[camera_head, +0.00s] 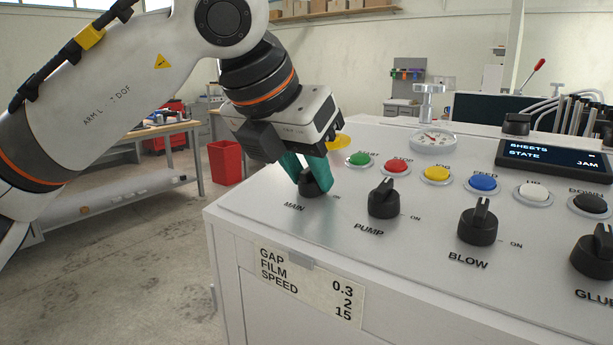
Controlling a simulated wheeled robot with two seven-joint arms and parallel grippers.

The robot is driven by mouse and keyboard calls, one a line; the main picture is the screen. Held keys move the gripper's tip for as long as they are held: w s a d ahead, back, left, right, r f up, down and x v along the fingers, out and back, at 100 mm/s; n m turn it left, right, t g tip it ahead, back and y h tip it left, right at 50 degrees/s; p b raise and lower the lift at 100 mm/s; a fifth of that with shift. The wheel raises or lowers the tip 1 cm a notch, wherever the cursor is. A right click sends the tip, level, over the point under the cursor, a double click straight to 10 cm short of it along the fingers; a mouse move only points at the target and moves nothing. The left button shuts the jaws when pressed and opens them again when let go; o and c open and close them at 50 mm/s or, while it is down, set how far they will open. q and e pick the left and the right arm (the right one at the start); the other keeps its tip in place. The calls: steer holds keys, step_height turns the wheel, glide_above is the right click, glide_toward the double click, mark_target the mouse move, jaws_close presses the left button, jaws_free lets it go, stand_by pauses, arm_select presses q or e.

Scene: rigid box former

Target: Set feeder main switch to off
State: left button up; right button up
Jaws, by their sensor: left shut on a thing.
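The black MAIN knob (309,188) sits at the left end of the front row on the machine's sloped panel. My left gripper (310,176) reaches down over it from the upper left. Its green fingers are shut on the MAIN knob and hide its upper part. The knob's pointer direction is hidden. An ON mark shows partly to the right of the knob. My right gripper is not in view.
Right of MAIN stand the PUMP knob (383,199), the BLOW knob (479,224) and the GLUE knob (593,254). Behind them is a row of coloured buttons, with a red one (397,166). A dial gauge (433,141) and a display reading JAM (554,161) stand farther back.

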arm_select(q)
steer(key=shift+f, duration=0.1)
stand_by(0.3)
steer(key=o, duration=1)
steer(key=shift+c, duration=0.2)
steer(key=v, duration=1.2)
